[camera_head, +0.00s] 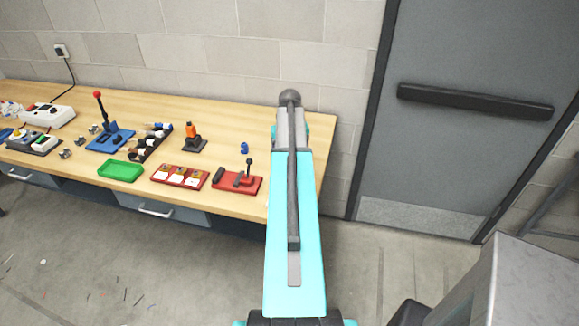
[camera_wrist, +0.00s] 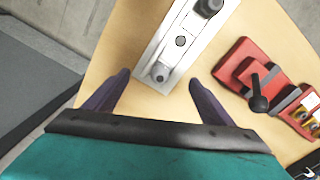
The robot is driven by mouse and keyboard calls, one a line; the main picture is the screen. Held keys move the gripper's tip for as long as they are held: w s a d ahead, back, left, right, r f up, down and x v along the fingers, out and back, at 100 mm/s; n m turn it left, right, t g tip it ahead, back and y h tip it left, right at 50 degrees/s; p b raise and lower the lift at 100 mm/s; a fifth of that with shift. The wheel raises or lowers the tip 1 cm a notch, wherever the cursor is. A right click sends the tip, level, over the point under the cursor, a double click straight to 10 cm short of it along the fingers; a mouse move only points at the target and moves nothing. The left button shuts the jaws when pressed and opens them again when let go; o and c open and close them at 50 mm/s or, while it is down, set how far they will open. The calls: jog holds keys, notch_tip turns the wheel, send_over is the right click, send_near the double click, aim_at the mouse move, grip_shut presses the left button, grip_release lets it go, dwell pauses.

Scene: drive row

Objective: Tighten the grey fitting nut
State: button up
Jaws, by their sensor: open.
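In the wrist view a pale grey plate (camera_wrist: 172,55) lies on the wooden bench. At its near end is a small rounded grey fitting (camera_wrist: 160,72), which looks like the grey nut; its flats are too small to tell. My gripper (camera_wrist: 160,78) is open, with one dark finger on each side of the fitting's end of the plate. The fingers appear apart from it, and nothing is between them but the plate end and fitting. I cannot tell the height gap. In the head view my arm hides the plate and fitting.
A red lever fixture (camera_wrist: 262,75) stands close right of my gripper; it also shows in the head view (camera_head: 237,184). A dark knob (camera_wrist: 208,6) rises from the plate's far end. A green tray (camera_head: 121,171) and several other fixtures fill the bench leftward. The bench edge is near.

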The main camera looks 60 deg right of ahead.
jog(key=shift+f, duration=0.45)
jog(key=shift+c, duration=0.3)
jog(key=c, duration=1.6)
jog(key=shift+m, duration=0.3)
